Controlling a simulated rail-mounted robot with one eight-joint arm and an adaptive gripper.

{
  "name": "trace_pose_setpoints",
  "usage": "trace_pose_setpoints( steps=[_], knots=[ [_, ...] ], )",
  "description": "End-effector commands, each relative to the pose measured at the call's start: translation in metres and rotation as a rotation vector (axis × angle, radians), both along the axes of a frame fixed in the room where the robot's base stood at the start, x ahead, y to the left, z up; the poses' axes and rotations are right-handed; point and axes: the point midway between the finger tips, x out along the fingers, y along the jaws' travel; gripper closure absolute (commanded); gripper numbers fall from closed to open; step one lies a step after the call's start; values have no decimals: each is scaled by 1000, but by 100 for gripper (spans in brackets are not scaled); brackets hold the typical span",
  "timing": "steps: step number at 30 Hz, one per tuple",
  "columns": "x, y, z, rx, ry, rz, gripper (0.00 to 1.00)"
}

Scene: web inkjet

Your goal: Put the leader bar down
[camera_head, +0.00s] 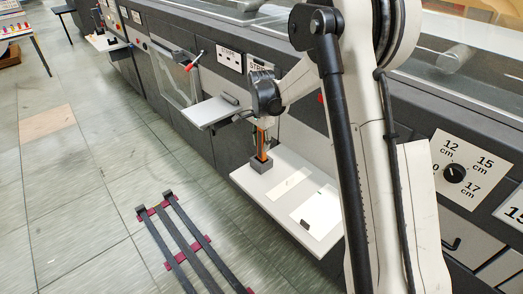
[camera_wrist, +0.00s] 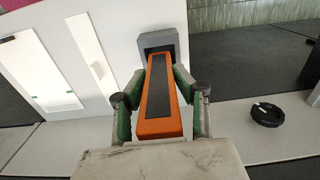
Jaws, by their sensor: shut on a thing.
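The leader bar (camera_wrist: 158,100) is orange with a dark strip along its face. In the wrist view it runs between the green fingers of my gripper (camera_wrist: 160,80), which is shut on it. Its far end meets a grey block (camera_wrist: 163,40) with a dark opening; how deep it sits there is hidden. In the head view the bar (camera_head: 262,147) stands roughly upright below my gripper (camera_head: 263,135), directly over the grey block (camera_head: 262,164). The block rests at the back left of a white shelf (camera_head: 265,187).
The white shelf bears a pale strip (camera_head: 290,183) and a white panel (camera_head: 318,212). A smaller shelf (camera_head: 210,111) juts out further left. A dark rack with red crosspieces (camera_head: 185,245) lies on the floor. A black ring-shaped object (camera_wrist: 267,114) shows right in the wrist view.

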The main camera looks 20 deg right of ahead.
Motion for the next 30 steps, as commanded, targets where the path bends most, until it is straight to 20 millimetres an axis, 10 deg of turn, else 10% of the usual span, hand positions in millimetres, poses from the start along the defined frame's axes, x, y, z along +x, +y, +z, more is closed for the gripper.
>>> trace_pose_setpoints(
  steps=[20,21,30],
  knots=[
    [0,0,-41,0,0,1,100],
    [0,0,-41,0,0,1,72],
    [0,0,-40,0,0,1,54]
  ],
)
